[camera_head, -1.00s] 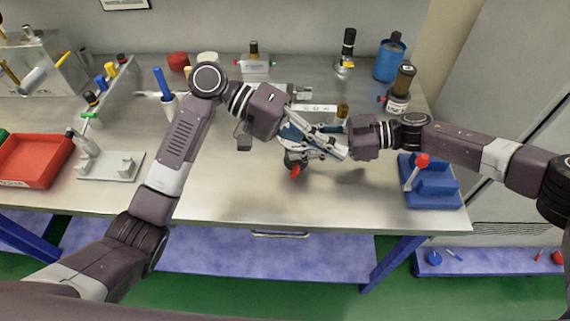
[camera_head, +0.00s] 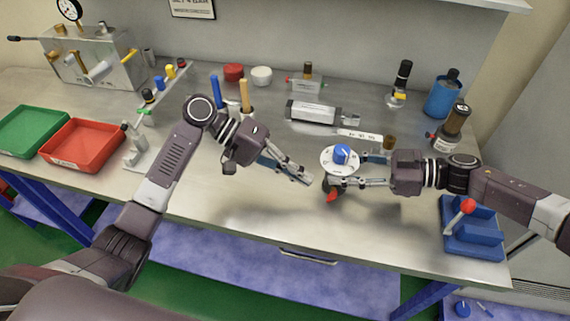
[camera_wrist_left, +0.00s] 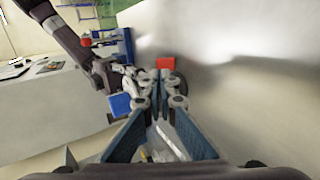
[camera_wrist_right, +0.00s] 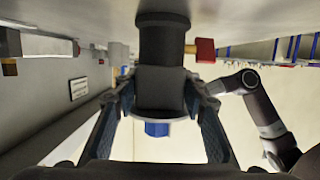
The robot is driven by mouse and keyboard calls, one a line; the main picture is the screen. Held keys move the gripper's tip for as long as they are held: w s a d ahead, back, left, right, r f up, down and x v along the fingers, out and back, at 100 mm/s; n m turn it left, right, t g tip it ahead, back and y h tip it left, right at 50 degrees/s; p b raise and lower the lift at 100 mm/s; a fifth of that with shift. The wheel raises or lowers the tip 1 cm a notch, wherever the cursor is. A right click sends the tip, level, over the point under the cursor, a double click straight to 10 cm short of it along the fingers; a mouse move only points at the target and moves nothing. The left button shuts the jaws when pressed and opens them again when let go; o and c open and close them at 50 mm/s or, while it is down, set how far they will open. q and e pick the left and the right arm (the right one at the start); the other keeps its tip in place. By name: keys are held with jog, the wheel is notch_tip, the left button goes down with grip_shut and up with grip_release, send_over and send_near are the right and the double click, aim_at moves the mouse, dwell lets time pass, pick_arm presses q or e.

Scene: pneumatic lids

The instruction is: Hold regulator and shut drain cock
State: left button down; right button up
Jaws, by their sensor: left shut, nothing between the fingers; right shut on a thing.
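The regulator has a white round face (camera_head: 328,158) with a blue knob (camera_head: 341,154) on top and a dark body below. Its drain cock shows as a red lever (camera_head: 332,197) at the bottom, pointing down toward the bench's front. My right gripper (camera_head: 352,170) is shut on the regulator from the right; the right wrist view shows the dark body (camera_wrist_right: 160,75) between the fingers. My left gripper (camera_head: 307,181) is shut and empty, its tips just left of the regulator. In the left wrist view the red lever (camera_wrist_left: 166,63) appears just beyond the tips.
A blue fixture (camera_head: 472,228) with a red-knobbed lever is at the right. A red tray (camera_head: 82,145) and green tray (camera_head: 32,128) lie left. The bench's front middle is clear.

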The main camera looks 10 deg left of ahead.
aim_at(335, 195)
pick_arm(q)
jog(key=x, duration=0.6)
pick_arm(e)
jog(key=shift+s+f, duration=0.15)
jog(key=shift+f, duration=0.1)
pick_arm(q)
jog(key=shift+d+y, duration=0.3)
jog(key=shift+y, duration=0.1)
jog(key=shift+s+d+y, duration=0.1)
jog(key=shift+d+y, duration=0.3)
jog(key=shift+y, duration=0.7)
pick_arm(e)
jog(key=shift+s, duration=0.1)
pick_arm(q)
jog(key=shift+d, duration=0.85)
pick_arm(e)
jog(key=shift+r, duration=0.1)
pick_arm(q)
jog(key=shift+d+f, duration=0.2)
jog(key=shift+d, duration=0.1)
jog(key=shift+a+r, duration=0.1)
jog(key=shift+r, duration=0.1)
